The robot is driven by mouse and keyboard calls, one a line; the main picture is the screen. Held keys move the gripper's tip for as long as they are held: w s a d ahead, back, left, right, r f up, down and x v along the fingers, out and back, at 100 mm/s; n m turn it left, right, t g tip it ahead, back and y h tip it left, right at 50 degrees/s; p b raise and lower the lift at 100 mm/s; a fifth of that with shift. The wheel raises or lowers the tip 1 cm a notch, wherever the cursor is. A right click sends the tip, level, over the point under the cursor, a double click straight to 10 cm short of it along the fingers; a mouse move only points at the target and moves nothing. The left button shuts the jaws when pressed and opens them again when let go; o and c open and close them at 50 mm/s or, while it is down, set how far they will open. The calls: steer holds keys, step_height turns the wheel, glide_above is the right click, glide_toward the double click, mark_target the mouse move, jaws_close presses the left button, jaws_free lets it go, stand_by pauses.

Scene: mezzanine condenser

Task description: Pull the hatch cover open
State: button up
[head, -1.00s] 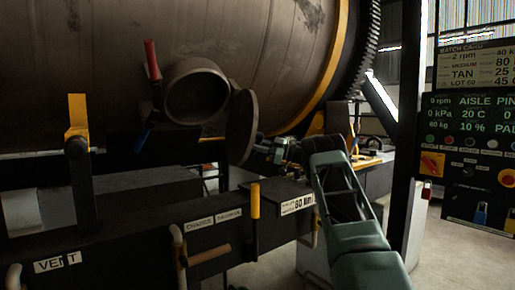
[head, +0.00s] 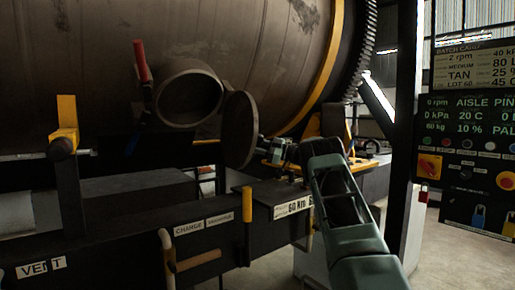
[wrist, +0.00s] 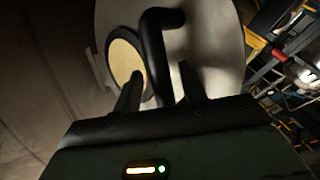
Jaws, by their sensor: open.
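The hatch cover (head: 239,131) is a round dark disc standing swung out to the right of the round hatch opening (head: 190,98) on the big drum. In the wrist view the cover (wrist: 215,40) shows as a pale disc with a black bent handle (wrist: 155,60) and a round cream patch beside it. My gripper (head: 264,150) is at the right side of the cover. In the wrist view my gripper (wrist: 160,95) has its two fingers apart, one on each side of the handle's lower part. I cannot tell whether either finger touches the handle.
A red-handled lever (head: 141,62) stands left of the opening. Floor shows at the lower right.

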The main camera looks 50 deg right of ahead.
steer(key=shift+s+f, duration=0.1)
steer(key=shift+f, duration=0.05)
steer(key=shift+s+d+f, duration=0.15)
steer(key=shift+s+d, duration=0.05)
steer(key=b+v, duration=0.5)
steer(key=v, duration=1.1)
steer(key=shift+s+d+b, duration=0.15)
steer(key=shift+s+b, duration=0.15)
steer(key=shift+s, duration=0.05)
steer(key=shift+s, duration=0.1)
